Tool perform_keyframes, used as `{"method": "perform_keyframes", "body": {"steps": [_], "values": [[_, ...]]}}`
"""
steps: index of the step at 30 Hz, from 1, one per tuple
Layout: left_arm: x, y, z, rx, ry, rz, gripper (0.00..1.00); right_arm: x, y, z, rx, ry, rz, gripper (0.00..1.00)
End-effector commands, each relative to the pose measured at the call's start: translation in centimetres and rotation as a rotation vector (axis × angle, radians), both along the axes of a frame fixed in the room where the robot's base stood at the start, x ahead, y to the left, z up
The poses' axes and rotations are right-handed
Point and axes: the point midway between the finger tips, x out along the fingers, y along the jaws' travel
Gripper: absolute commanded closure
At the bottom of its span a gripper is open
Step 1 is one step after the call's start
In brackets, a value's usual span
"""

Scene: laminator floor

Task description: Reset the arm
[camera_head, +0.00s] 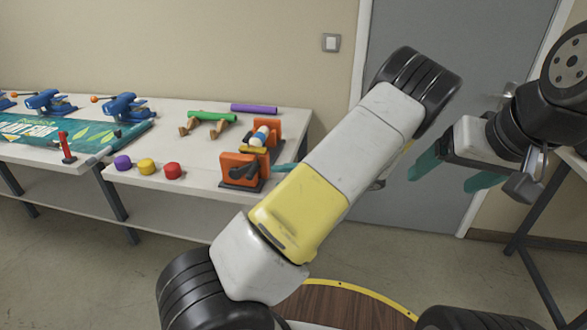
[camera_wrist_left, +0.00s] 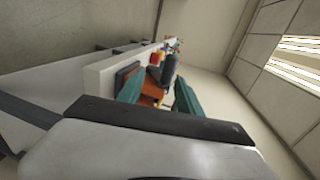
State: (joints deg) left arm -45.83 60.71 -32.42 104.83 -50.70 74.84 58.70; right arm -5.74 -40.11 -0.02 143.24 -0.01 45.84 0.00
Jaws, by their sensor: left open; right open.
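My left arm crosses the middle of the head view and hides most of its gripper. Teal fingertips of my left gripper (camera_head: 288,166) show just right of an orange device (camera_head: 238,170) on the table. In the left wrist view the fingers of my left gripper (camera_wrist_left: 158,86) are apart, with the orange device (camera_wrist_left: 150,101) beyond and partly between them. Whether they touch it cannot be told. My right gripper (camera_head: 441,178) is at the right, its teal fingers apart and empty, in front of the grey door.
The white table (camera_head: 205,170) carries purple, yellow and red (camera_head: 172,170) knobs, a green roll (camera_head: 212,117), a purple roll (camera_head: 254,108) and blue presses (camera_head: 128,107). A teal printed banner (camera_head: 60,135) lies at left. The grey door (camera_head: 450,50) stands behind.

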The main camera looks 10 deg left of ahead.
Motion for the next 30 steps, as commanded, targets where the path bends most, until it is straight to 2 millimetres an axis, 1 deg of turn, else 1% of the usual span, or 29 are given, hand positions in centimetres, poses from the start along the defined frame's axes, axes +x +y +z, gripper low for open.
{"method": "perform_keyframes", "body": {"steps": [7, 11, 15, 20, 26, 30], "values": [[-0.1, 0.1, 0.1, -0.010, 0.001, 0.007, 0.58, 0.0, 0.0, 0.0, 0.000, 0.000, 0.000, 0.18], [-1.3, 0.7, 0.5, -0.105, 0.021, 0.052, 0.58, 0.0, 0.0, 0.0, 0.000, 0.000, 0.000, 0.18], [-3.8, 1.3, 1.5, -0.325, 0.057, 0.127, 0.58, 0.0, 0.0, 0.0, 0.000, 0.000, 0.000, 0.18], [-6.9, 0.9, 3.2, -0.613, 0.078, 0.172, 0.58, 0.0, 0.0, 0.0, 0.000, 0.000, 0.000, 0.18], [-10.2, -0.4, 6.6, -0.944, 0.048, 0.148, 0.58, 0.0, 0.0, 0.0, 0.000, 0.000, 0.000, 0.18], [-12.3, -1.5, 9.5, -1.144, -0.010, 0.083, 0.58, 0.0, 0.0, 0.0, 0.000, 0.000, 0.000, 0.18]]}}
